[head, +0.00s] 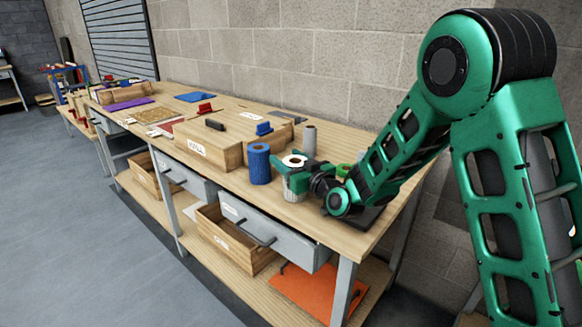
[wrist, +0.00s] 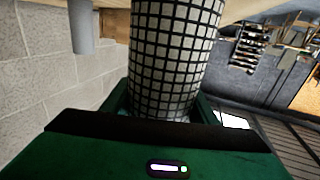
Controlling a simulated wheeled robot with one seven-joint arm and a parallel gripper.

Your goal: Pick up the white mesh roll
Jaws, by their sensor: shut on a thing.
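The white mesh roll (head: 294,188) is a pale upright cylinder with a dark grid, near the front edge of the bench in the head view. It fills the middle of the wrist view (wrist: 175,50). My gripper (head: 292,172) is shut on it, with the green fingers on either side of the roll. The roll's lower end is partly hidden, and I cannot tell whether it touches the bench top.
A blue mesh roll (head: 259,164) stands just left of the held roll on the wooden bench (head: 230,190). A grey cylinder (head: 309,141) stands behind. A wooden box (head: 205,150) lies further left.

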